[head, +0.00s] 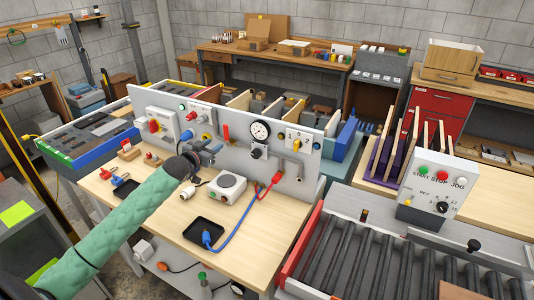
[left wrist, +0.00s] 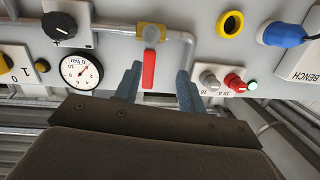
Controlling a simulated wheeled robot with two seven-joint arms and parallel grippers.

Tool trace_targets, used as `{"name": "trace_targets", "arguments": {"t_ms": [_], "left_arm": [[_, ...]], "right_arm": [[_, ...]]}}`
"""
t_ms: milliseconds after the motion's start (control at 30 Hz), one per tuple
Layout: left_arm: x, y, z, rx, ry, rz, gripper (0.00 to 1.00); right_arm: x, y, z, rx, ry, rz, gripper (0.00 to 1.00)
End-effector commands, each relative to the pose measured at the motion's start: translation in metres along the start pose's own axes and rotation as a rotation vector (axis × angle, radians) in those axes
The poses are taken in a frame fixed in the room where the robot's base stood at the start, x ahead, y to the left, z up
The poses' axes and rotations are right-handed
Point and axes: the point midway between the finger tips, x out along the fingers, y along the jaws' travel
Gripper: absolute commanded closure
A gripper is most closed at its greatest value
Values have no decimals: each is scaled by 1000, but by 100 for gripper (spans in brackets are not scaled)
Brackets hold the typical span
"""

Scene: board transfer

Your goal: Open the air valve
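The air valve's red lever handle (head: 227,132) stands upright on the grey panel (head: 308,160), left of the pressure gauge (head: 260,131). In the left wrist view, which looks upside down, the red lever (left wrist: 149,69) extends from a yellow-marked fitting on a grey pipe (left wrist: 175,36). The gauge also shows in this view (left wrist: 82,71). My left gripper (head: 213,149) is in front of the panel beside the lever. Its two fingers (left wrist: 158,88) are apart, one on each side of the lever in the picture, with gaps to both. Whether the fingertips reach the lever's depth is unclear. My right gripper is out of view.
A black knob (left wrist: 65,27) is near the gauge. A red knob (left wrist: 234,82) and a blue plug (left wrist: 284,35) are on the lever's other side. Below the panel, a white round-topped device (head: 228,187), cables and a black tray (head: 203,233) occupy the wooden bench (head: 270,245).

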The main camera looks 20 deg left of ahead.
Motion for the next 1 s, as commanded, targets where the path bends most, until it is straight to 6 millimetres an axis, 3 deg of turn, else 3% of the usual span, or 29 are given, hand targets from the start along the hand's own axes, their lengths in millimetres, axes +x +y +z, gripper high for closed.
{"name": "trace_targets", "arguments": {"t_ms": [200,367,1000], "left_arm": [[-2,10,-23,-77,120,53,60],[1,10,-28,-108,130,59,60],[67,14,-36,-106,127,59,60]], "right_arm": [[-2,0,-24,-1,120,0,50],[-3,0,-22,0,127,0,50],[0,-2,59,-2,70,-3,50]]}}
